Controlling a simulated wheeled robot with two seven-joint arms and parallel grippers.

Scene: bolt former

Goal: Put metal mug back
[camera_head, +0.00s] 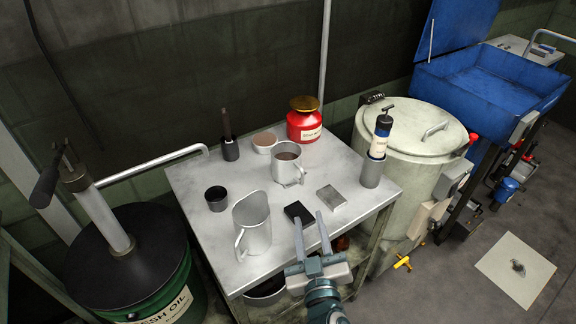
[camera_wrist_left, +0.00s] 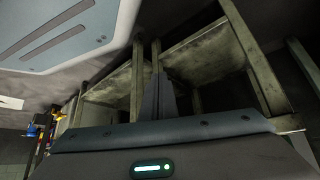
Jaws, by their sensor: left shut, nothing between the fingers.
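Two metal vessels with handles stand upright on the metal table (camera_head: 205,178). The smaller metal mug (camera_head: 289,172), with a brownish content, is near the middle. The larger metal jug (camera_head: 252,232) is near the front left edge, its handle toward the left. My right gripper (camera_head: 311,222) is open and empty over the table's front edge, right of the jug and apart from both vessels. Its fingers point toward a black square pad (camera_head: 298,213). My left gripper (camera_wrist_left: 160,88) shows only in the left wrist view, shut and empty, with table framework beyond.
A red can (camera_head: 304,122), a shallow round dish (camera_head: 265,142), a black cup (camera_head: 216,198), a grey block (camera_head: 330,198) and a tube holder (camera_head: 372,170) stand on the table. A green oil drum (camera_head: 150,300) is left; a large lidded tank (camera_head: 405,135) is right.

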